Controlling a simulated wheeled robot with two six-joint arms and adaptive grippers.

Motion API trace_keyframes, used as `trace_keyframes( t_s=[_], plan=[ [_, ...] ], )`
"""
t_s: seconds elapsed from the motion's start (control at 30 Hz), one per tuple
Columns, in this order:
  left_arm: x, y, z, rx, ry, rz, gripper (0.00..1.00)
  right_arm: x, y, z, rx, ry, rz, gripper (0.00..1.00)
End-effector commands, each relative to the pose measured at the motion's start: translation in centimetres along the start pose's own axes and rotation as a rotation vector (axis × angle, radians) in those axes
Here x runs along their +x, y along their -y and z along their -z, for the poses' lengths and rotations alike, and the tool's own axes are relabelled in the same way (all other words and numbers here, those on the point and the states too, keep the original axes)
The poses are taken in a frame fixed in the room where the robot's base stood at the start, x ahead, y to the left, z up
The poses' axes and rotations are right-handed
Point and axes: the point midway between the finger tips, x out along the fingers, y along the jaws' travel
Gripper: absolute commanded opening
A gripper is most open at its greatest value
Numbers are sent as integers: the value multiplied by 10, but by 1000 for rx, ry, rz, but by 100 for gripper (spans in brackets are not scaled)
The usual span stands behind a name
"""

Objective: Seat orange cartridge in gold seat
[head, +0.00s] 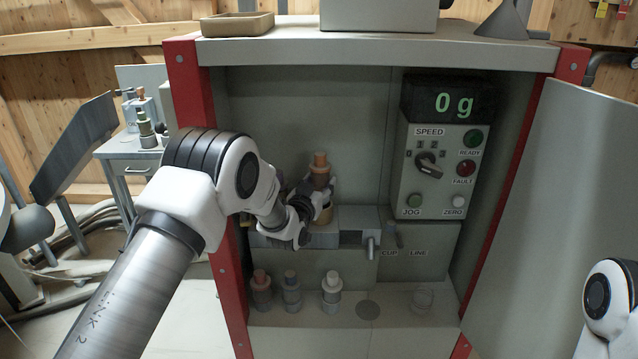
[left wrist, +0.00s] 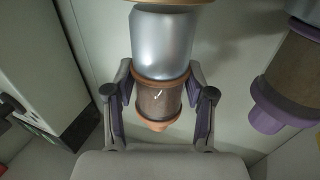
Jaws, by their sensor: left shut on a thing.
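The orange cartridge (head: 320,160) stands upright inside the cabinet, its orange cap above my left gripper (head: 318,186). In the left wrist view, my left gripper (left wrist: 158,96) is shut on its brown mesh part (left wrist: 158,101), with a finger on each side. Its silver body (left wrist: 160,45) extends beyond the fingers. A gold piece (head: 325,214), apparently the gold seat, shows just below the gripper in the head view, partly hidden by the fingers. I cannot tell whether the cartridge is fully down in it. My right gripper is out of the picture.
Another cartridge with a purple end (left wrist: 282,95) is close on the right in the wrist view. Several cartridges (head: 331,293) stand on the cabinet floor. A control panel (head: 441,165) reads 0 g. The cabinet door (head: 560,220) stands open at right.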

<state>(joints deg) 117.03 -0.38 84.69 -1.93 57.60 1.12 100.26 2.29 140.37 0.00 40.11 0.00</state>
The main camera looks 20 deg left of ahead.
Motion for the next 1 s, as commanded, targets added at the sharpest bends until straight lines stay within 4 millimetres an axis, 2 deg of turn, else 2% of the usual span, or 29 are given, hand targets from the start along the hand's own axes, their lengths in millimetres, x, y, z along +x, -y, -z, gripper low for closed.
trace_keyframes(
  t_s=[1.0],
  plan=[
    [0, 0, -16, 0, -1, 0, 12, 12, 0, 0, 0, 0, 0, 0]
  ],
)
